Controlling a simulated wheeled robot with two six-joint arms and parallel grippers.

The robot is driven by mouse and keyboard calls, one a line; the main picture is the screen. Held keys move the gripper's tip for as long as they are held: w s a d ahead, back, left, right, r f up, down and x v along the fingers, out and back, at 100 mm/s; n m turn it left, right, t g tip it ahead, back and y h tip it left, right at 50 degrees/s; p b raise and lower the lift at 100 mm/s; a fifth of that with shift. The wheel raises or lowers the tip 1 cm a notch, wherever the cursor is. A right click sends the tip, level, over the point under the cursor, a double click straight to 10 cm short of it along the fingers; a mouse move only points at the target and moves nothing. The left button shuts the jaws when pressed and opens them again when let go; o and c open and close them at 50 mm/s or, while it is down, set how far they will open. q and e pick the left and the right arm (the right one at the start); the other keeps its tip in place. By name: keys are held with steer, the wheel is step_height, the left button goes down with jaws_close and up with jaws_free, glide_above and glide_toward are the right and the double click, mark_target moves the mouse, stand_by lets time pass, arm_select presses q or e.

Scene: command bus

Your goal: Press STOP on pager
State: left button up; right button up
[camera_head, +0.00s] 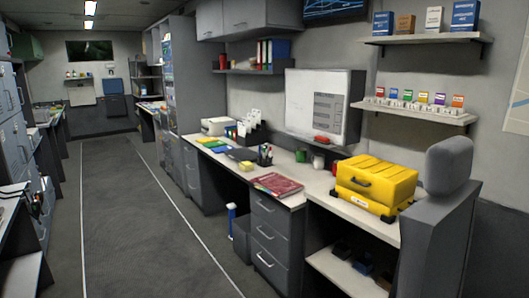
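I cannot make out a pager or a STOP button anywhere in the head view. Small dark objects (364,265) sit on the low shelf under the right-hand counter, too dim to identify. Small white items with coloured tops (422,98) stand in a row on the lower wall shelf, and I cannot tell what they are. Neither of my grippers is in view.
A long counter (232,154) runs along the right wall, with a yellow case (375,180), a red book (277,184) and a pen holder (265,157). A grey seat back (449,166) stands at right. The aisle floor (130,215) is clear. Cabinets line the left.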

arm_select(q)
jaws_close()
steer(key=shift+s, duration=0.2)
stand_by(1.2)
